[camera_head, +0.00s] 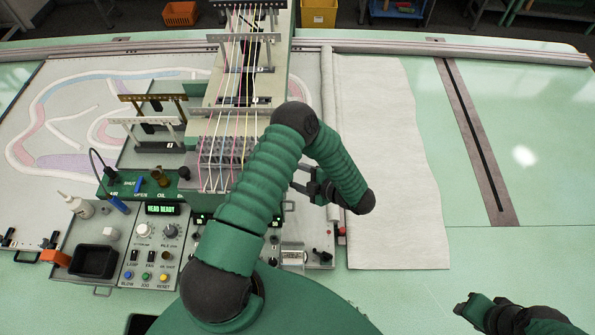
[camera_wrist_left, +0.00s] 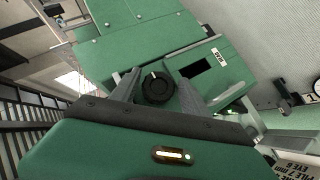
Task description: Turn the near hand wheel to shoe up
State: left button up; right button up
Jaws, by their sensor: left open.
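In the left wrist view a round black hand wheel (camera_wrist_left: 157,88) with a short pale mark at its top sits on the green machine head (camera_wrist_left: 140,40). My left gripper (camera_wrist_left: 157,93) is open, with one grey finger on each side of the wheel; I cannot tell whether they touch it. In the head view my left gripper (camera_head: 308,186) is beside the green and grey machine, and my own arm hides much of this area, so I cannot make out the wheel there. My right gripper (camera_head: 468,305) is low at the right, over the table, far from the machine.
A control panel (camera_head: 152,245) with knobs and a lit display (camera_head: 162,209) stands left of my arm. A black tray (camera_head: 93,261) lies beside it. Coloured yarns (camera_head: 240,95) run down the gantry.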

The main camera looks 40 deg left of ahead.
pick_arm(q)
jog(key=shift+s+a+r, duration=0.1)
jog(key=shift+s+a, duration=0.05)
jog(key=shift+s, duration=0.3)
jog(key=shift+s+a, duration=0.15)
jog(key=shift+a, duration=0.2)
jog(key=c, duration=0.5)
jog(key=shift+d, duration=0.1)
jog(key=c, duration=0.6)
jog(key=shift+w, duration=0.2)
pick_arm(e)
jog(key=shift+s+a+r, duration=0.2)
jog(key=shift+s+a, duration=0.25)
jog(key=shift+s, duration=0.15)
